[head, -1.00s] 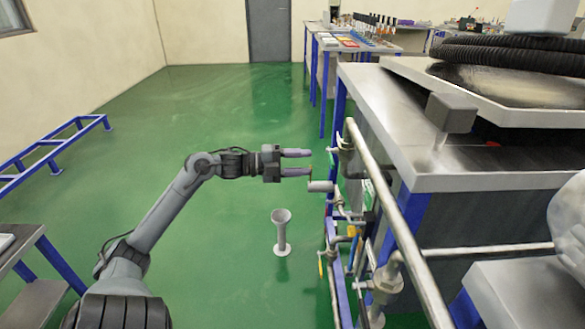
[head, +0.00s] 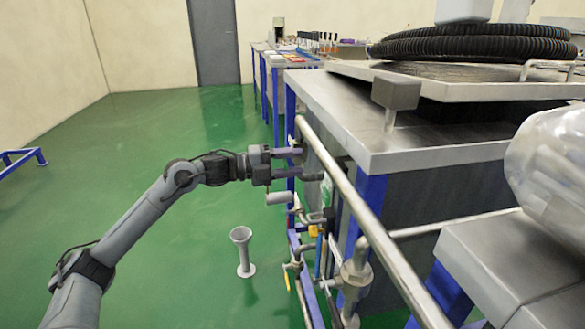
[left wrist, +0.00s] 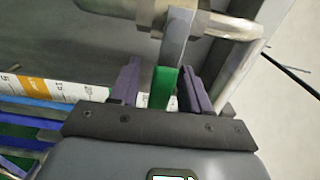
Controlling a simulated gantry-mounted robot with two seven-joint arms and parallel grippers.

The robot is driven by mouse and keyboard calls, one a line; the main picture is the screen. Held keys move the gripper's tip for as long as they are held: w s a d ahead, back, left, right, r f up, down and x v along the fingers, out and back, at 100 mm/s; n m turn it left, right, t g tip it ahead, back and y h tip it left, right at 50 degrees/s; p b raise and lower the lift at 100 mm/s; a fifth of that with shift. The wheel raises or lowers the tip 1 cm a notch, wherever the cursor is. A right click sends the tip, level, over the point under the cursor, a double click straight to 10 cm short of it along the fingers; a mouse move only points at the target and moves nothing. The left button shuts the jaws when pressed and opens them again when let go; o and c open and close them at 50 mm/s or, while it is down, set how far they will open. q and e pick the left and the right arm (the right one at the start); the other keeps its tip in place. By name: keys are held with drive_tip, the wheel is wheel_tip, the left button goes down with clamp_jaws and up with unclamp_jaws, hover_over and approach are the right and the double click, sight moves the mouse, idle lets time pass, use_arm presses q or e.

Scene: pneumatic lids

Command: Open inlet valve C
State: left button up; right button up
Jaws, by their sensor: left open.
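My left gripper (head: 304,164) reaches the side of the steel machine in the head view, at the pipework below its top. In the left wrist view the two purple fingers (left wrist: 161,92) are open. A flat lever with a grey metal upper part and a green end (left wrist: 163,88) lies between them, with the fingers apart on either side. The lever hangs from a metal valve body (left wrist: 140,10) at the top of that view. No letter shows on it, so I cannot tell if it is valve C. My right gripper is not in view.
The steel machine (head: 330,100) fills the right, with a long rail (head: 350,200) along its edge. Lower valves and pipes (head: 355,272) stand below the gripper. A grey flared stand (head: 243,252) is on the green floor. The floor to the left is mostly clear.

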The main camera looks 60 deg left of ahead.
use_arm(q)
drive_tip(key=shift+w, duration=0.15)
clamp_jaws()
idle(0.4)
